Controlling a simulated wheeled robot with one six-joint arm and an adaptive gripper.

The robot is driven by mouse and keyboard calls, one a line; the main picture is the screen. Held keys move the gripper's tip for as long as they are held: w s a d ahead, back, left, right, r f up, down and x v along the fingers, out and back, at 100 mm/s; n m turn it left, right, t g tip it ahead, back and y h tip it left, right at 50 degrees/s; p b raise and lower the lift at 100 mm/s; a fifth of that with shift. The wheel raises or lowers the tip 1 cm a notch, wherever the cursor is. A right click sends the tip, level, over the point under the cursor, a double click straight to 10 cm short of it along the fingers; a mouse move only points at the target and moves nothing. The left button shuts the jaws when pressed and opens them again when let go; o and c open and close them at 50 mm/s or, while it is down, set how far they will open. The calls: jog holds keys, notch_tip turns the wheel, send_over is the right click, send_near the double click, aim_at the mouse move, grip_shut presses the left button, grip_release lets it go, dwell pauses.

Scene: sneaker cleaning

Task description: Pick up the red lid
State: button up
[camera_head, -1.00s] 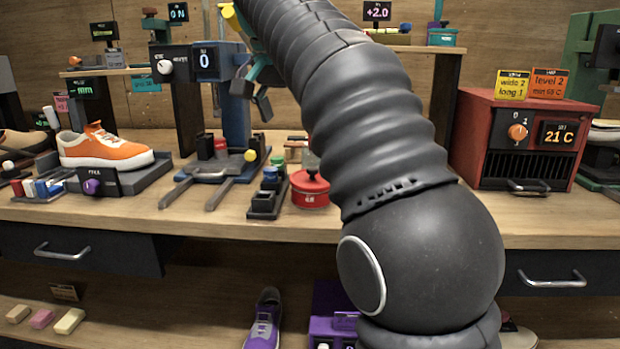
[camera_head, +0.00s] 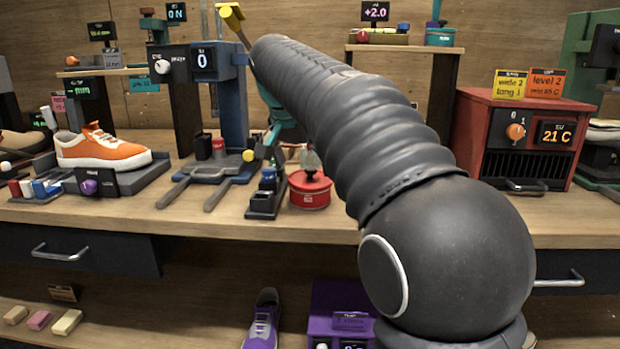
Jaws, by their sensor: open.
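The red lid (camera_head: 298,183) sits on top of a round red tin (camera_head: 309,199) on the bench, right of a small dark rack of bottles. The upper middle of the lid is partly covered. My gripper (camera_head: 289,156) points down just above and behind the tin, partly hidden by my arm. It is open and holds nothing that I can see. One grey finger shows right over the lid and the other to its left, above the rack. Whether a finger touches the lid I cannot tell.
The bottle rack (camera_head: 265,202) stands close on the tin's left. A dark forked stand (camera_head: 210,172) and an orange sneaker (camera_head: 100,150) are farther left. A red heater box (camera_head: 520,135) stands at the right. Bare bench lies in front of the tin.

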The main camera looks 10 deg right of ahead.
jog(key=shift+x, duration=0.8)
jog(key=c, duration=0.9)
jog(key=shift+c, duration=0.7)
